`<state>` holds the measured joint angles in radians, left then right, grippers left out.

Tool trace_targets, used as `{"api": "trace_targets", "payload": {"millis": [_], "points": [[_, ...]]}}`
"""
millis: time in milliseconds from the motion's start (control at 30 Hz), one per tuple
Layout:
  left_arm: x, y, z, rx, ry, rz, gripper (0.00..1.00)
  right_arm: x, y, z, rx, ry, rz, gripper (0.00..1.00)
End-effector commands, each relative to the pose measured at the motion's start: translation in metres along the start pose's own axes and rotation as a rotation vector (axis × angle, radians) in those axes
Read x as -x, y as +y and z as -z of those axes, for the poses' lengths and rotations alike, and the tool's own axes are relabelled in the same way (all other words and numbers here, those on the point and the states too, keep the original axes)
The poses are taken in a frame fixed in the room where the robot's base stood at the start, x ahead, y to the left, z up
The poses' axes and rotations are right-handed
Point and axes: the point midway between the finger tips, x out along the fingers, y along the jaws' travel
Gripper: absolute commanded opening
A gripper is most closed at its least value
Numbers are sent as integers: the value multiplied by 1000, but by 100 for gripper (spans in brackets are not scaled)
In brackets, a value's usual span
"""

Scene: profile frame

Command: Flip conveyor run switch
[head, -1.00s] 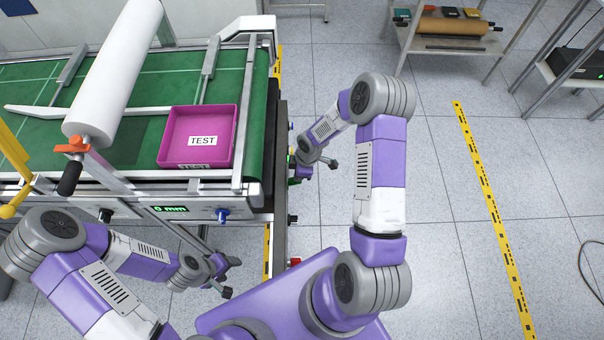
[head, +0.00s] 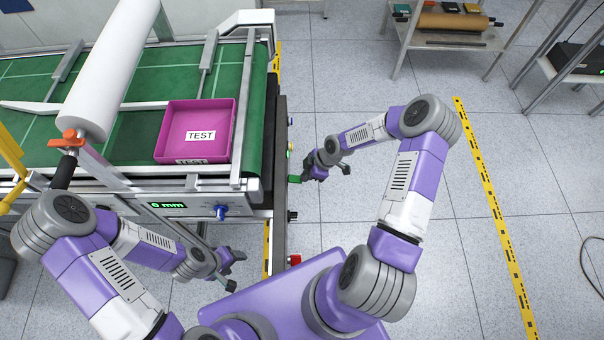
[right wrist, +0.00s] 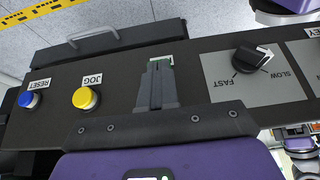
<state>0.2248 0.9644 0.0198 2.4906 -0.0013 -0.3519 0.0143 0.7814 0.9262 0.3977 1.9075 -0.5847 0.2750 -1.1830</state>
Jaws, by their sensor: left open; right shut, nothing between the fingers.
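A dark control panel (right wrist: 215,125) fills much of the right wrist view. It carries a blue RESET button (right wrist: 29,100), a yellow JOG button (right wrist: 85,98) and a black FAST/SLOW knob (right wrist: 252,58). My right gripper (right wrist: 158,72) is shut and empty over the panel, between the JOG button and the knob. A small green-and-white part (right wrist: 168,61) shows at its fingertips; the fingers hide most of it, so I cannot tell its setting or whether they touch it. In the head view the right gripper (head: 296,179) is at the conveyor's right side. My left gripper (head: 236,270) is open and empty below the conveyor's front edge.
The green conveyor belt (head: 132,137) carries a magenta TEST tray (head: 229,112). A white roll (head: 110,65) leans over it. A display and blue knob (head: 221,211) sit on the front rail. Floor to the right is clear up to a yellow tape line (head: 492,198).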

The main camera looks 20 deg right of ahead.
Motion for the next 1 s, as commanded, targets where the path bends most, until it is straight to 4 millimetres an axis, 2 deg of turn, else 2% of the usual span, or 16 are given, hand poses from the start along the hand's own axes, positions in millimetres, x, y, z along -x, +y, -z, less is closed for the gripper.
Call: {"api": "trace_targets", "payload": {"millis": [267, 667, 1000], "points": [[0, 0, 0, 0, 0, 0, 61, 1, 0, -2, -4, -1, -2, 0], [0, 0, 0, 0, 0, 0, 61, 1, 0, 13, -2, -1, -1, 0], [1, 0, 0, 0, 0, 0, 61, 2, 0, 14, -3, -1, -1, 0]]}}
